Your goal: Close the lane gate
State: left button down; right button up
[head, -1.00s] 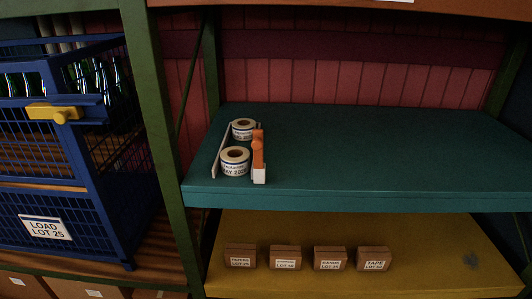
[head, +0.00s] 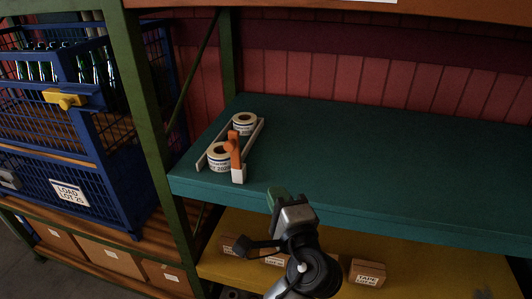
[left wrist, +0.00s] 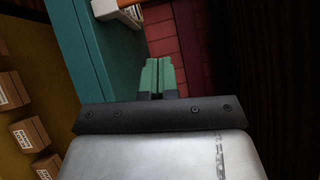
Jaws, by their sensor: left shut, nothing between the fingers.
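The lane (head: 254,137) is a pair of pale rails on the teal shelf, with two white label rolls (head: 219,158) between them. An orange gate bar (head: 235,155) with a white end (head: 238,176) shows at the lane's front right. Whether it stands open or shut I cannot tell. My left gripper (head: 278,196) has green fingertips and is at the shelf's front edge, right of and nearer than the gate, apart from it. In the left wrist view its fingers (left wrist: 158,75) are together and empty. My right gripper is not seen.
The teal shelf (head: 400,150) is clear to the right. Small labelled boxes (head: 367,272) sit on the yellow shelf below. A blue cage (head: 122,180) with bottles stands left, beyond a green post (head: 150,130). A pale piece (left wrist: 115,8) shows at the left wrist view's top.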

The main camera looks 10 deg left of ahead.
pick_arm(q)
jog(key=r, duration=0.1)
jog(key=p, duration=0.5)
send_near(236, 143)
jog(key=w+d, duration=0.1)
jog(key=w, duration=0.2)
jog(key=a, duration=0.1)
jog(key=a+p, duration=0.1)
jog(key=w+a+p, duration=0.1)
jog(key=shift+r, duration=0.35)
jog(key=shift+a, duration=0.4)
jog(key=shift+w+f, duration=0.1)
jog(key=shift+d, duration=0.1)
jog(key=shift+w, duration=0.1)
